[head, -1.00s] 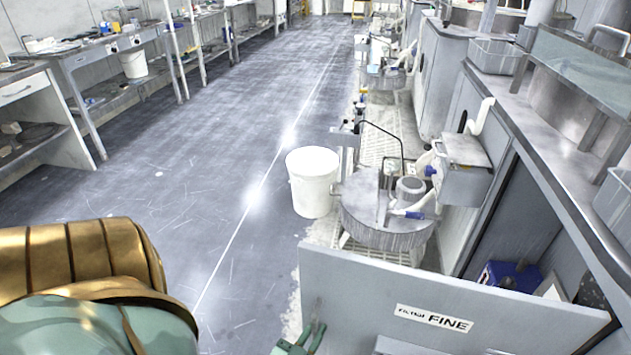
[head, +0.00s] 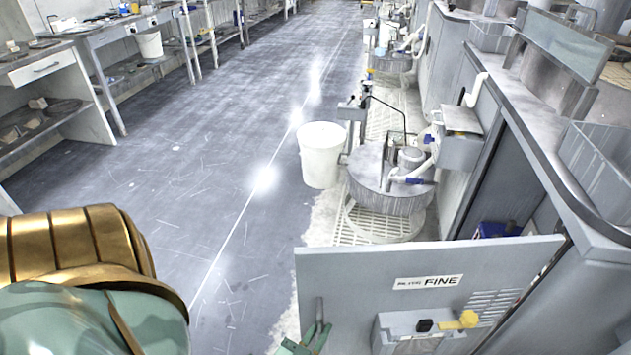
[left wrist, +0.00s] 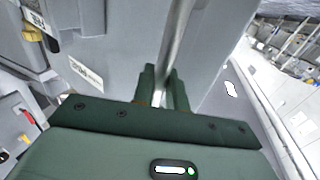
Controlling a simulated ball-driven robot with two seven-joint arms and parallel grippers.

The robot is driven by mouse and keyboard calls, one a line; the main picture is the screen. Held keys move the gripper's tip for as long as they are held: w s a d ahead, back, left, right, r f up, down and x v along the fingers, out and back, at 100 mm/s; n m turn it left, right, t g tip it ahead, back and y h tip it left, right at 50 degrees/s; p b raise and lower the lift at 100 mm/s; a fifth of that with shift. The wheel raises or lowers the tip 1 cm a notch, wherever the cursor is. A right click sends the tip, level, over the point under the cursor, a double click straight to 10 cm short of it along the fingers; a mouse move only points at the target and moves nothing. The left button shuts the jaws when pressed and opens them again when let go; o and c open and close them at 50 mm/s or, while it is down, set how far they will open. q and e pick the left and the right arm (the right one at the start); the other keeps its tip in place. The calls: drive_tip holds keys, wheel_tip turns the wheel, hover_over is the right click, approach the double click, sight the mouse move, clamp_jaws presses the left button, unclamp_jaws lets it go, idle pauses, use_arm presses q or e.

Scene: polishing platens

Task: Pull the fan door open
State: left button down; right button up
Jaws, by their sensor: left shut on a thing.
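The fan door is a grey panel (head: 350,278) with a white FINE label, standing out from the cabinet at the right and open. Its upright metal bar handle (head: 319,308) is near its left edge. My left gripper (head: 318,333) is shut on this handle, low in the head view. In the left wrist view, the green fingers (left wrist: 163,88) close around the bar (left wrist: 178,40), with the door face (left wrist: 125,60) behind. My right gripper is in neither view.
A round grey platen machine (head: 385,190) and a white bucket (head: 321,155) stand beyond the door. A grey box (head: 405,328) with black and yellow knobs is low in front of the door face. Open floor (head: 215,190) lies to the left.

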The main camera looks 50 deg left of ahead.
use_arm(q)
drive_tip(key=shift+s+d, duration=0.15)
drive_tip(key=shift+d, duration=0.4)
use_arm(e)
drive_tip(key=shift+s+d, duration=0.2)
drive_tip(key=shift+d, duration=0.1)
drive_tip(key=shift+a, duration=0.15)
use_arm(q)
drive_tip(key=c, duration=1.5)
unclamp_jaws()
drive_tip(key=v, duration=0.7)
drive_tip(key=shift+s+p, duration=0.2)
drive_tip(key=shift+p, duration=0.1)
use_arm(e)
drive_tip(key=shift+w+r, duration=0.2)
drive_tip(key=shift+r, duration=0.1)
